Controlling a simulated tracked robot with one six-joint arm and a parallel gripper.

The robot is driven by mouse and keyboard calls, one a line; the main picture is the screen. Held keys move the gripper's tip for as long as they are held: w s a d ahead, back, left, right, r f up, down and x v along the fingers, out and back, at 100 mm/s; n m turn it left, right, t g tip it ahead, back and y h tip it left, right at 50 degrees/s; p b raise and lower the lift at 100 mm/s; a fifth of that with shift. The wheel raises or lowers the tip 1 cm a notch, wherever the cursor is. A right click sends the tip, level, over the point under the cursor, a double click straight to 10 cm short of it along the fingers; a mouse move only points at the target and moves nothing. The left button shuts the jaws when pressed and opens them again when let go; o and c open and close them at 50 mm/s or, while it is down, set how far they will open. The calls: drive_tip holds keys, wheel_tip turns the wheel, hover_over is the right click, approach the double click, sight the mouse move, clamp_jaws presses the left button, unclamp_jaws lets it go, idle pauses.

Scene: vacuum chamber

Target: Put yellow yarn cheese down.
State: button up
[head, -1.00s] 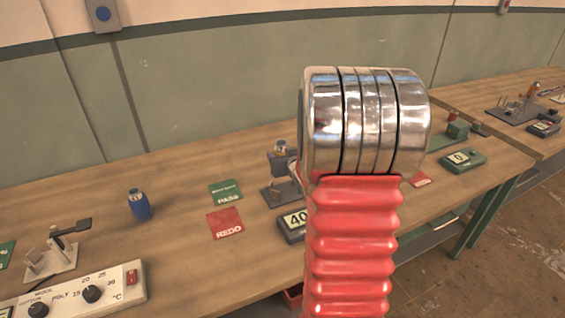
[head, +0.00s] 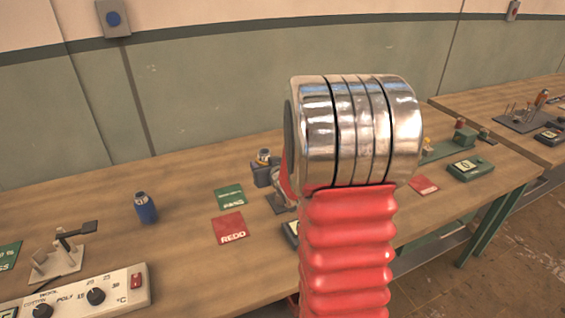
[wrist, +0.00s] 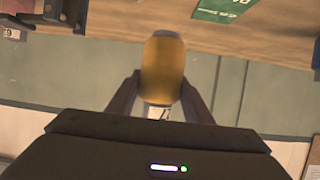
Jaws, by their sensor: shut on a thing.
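The yellow yarn cheese (wrist: 163,68) shows in the wrist view, upright in the picture between the two dark fingers of my gripper (wrist: 160,95). My gripper is shut on it. Its lower end, with a pale tip, shows between the fingers. In the head view my arm hides the gripper. A small yellow thing (head: 427,145) shows just right of my arm there; I cannot tell whether it is the held cheese.
The wooden bench (head: 185,255) carries a green PASS card (head: 229,197), a red REDO card (head: 230,228), a blue yarn cheese (head: 145,208), a control box (head: 75,295) and a green device (head: 470,168). Another red card (head: 424,185) lies right of my arm. Bare wood surrounds the cards.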

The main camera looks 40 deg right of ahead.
drive_tip(key=w+a+f+n+y, duration=0.1)
drive_tip(key=w+a+n+y, duration=0.1)
drive_tip(key=a, duration=1.3)
drive_tip(key=w+a+f+n+y, duration=0.1)
drive_tip(key=a+y, duration=0.1)
drive_tip(key=a, duration=1.4)
drive_tip(key=shift+w+n+t, duration=0.35)
drive_tip(key=shift+n+t, duration=0.05)
drive_tip(key=shift+s+d, duration=0.1)
